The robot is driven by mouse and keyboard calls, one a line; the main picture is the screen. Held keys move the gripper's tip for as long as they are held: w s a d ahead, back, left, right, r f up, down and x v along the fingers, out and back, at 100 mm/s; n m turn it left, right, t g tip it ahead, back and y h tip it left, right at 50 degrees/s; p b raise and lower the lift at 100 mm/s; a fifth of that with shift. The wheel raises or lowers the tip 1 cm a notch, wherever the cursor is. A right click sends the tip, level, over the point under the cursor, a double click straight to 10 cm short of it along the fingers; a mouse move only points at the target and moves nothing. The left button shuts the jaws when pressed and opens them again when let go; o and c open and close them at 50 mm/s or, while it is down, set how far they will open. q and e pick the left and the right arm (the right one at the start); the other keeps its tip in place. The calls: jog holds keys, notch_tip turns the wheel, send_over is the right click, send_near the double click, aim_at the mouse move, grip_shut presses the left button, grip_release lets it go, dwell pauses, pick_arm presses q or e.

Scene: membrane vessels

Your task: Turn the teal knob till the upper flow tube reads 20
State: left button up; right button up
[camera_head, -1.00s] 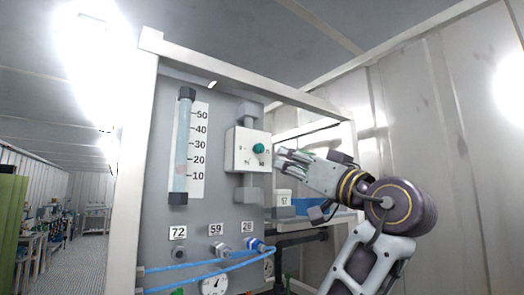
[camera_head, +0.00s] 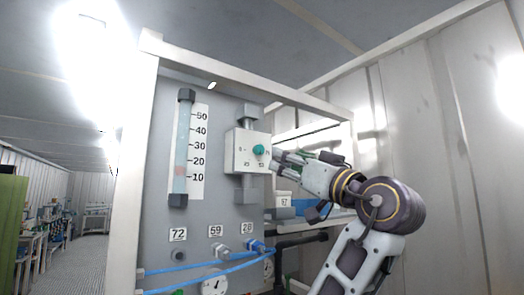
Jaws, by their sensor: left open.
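The teal knob (camera_head: 259,150) sits on the front of a white valve box (camera_head: 240,163) on the grey panel. One flow tube (camera_head: 183,135) stands upright left of it, with a scale (camera_head: 200,145) marked 10 to 50. A pale reddish float (camera_head: 180,171) shows in the tube between the 10 and 20 marks, nearer 10. I cannot tell whether a fingertip touches the box.
Labels 72 (camera_head: 178,234), 59 (camera_head: 215,231) and 20 or 26 (camera_head: 247,229) sit above fittings low on the panel. Blue hoses (camera_head: 190,268) cross below. A white frame post (camera_head: 135,170) borders the panel's left. A dark pipe (camera_head: 300,240) runs below my gripper.

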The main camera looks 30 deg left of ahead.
aim_at(261, 151)
pick_arm(q)
jog(key=p+x, duration=0.3)
jog(key=x, duration=0.7)
jog(key=shift+a+r, duration=0.15)
jog(key=shift+a, duration=0.25)
jog(key=shift+p+x, duration=0.3)
jog(key=shift+x, duration=0.5)
jog(key=c, duration=1)
